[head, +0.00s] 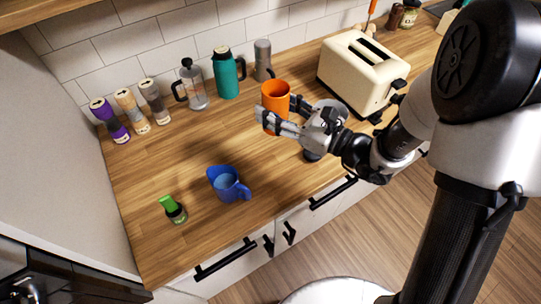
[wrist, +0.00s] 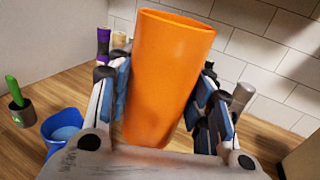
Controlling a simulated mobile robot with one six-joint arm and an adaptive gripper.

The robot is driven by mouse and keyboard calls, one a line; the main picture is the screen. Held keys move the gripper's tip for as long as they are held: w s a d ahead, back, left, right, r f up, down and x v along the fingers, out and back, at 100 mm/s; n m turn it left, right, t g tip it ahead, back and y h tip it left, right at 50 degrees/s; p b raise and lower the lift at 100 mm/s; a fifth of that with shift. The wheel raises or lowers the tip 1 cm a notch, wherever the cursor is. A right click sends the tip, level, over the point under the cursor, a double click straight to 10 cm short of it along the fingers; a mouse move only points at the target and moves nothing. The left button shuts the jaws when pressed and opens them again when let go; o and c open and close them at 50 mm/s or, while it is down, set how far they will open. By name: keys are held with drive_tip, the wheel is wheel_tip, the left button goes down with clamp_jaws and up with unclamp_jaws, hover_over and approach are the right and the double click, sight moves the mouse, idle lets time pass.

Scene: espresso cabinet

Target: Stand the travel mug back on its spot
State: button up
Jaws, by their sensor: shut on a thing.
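A tall orange mug (head: 275,92), which I take for the travel mug, is held between the fingers of my gripper (head: 280,118). In the wrist view the orange mug (wrist: 165,75) fills the middle, with a blue-padded finger pressed on each side. It looks roughly upright, its open rim at the top. My gripper reaches in from the right over the wooden counter (head: 170,165). The fingers hide part of the mug's lower half, and I cannot tell whether its base touches the counter.
Purple, tan and grey tumblers (head: 109,120), a French press (head: 192,85), a teal bottle (head: 227,75) and a grey flask (head: 263,60) line the wall. A cream toaster (head: 362,68) stands right. The counter's middle is clear.

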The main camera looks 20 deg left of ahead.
wheel_tip(320, 180, down, 18)
drive_tip(key=b, duration=0.6)
drive_tip(key=shift+d+f, duration=0.1)
drive_tip(key=shift+f, duration=0.15)
drive_tip(key=shift+f, duration=0.1)
drive_tip(key=shift+f, duration=0.15)
drive_tip(key=o, duration=1.2)
drive_tip(key=shift+o, duration=0.2)
drive_tip(key=shift+r, duration=0.2)
drive_tip(key=p+v, duration=0.2)
drive_tip(key=v, duration=1)
drive_tip(key=shift+r, duration=0.1)
